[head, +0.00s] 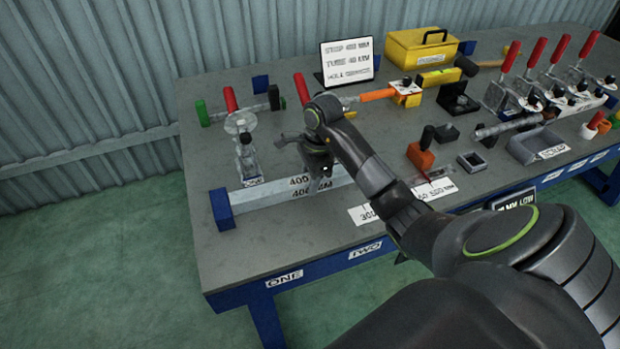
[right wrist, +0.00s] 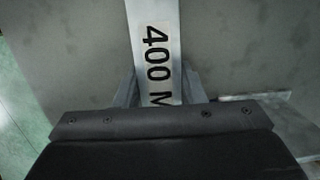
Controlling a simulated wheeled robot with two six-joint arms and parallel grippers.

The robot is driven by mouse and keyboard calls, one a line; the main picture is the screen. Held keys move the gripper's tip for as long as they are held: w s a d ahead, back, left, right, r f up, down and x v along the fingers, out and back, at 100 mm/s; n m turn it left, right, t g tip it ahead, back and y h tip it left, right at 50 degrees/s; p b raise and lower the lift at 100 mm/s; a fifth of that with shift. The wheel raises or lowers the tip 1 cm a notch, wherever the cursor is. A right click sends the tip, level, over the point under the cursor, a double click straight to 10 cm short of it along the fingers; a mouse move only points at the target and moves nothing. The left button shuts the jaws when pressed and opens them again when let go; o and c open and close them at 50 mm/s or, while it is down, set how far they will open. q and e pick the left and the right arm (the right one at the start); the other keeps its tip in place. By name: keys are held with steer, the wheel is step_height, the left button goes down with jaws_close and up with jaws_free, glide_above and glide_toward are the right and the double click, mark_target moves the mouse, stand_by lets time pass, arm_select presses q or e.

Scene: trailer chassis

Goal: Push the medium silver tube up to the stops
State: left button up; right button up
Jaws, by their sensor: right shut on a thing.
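The silver tube (head: 262,196), marked 400 MM, lies on the grey table near its front left. Its left end is at a blue stop block (head: 222,208); I cannot tell whether they touch. My left gripper is not in view.
A toggle clamp (head: 246,165) stands just behind the tube. Red-handled clamps (head: 545,75), a yellow toolbox (head: 420,48), a sign (head: 347,62) and a grey tray (head: 535,146) stand farther back and right. The table's front left is clear.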

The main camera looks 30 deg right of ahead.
jaws_close()
steer(key=shift+b, duration=0.4)
steer(key=shift+a+b, duration=0.1)
steer(key=shift+b, duration=0.25)
steer(key=shift+w+b, duration=0.25)
steer(key=shift+b, duration=0.2)
stand_by(0.5)
steer(key=o, duration=0.7)
jaws_free()
steer(key=shift+c, duration=0.2)
steer(key=o, duration=0.5)
steer(key=shift+w+a, duration=0.15)
steer(key=shift+a, duration=0.05)
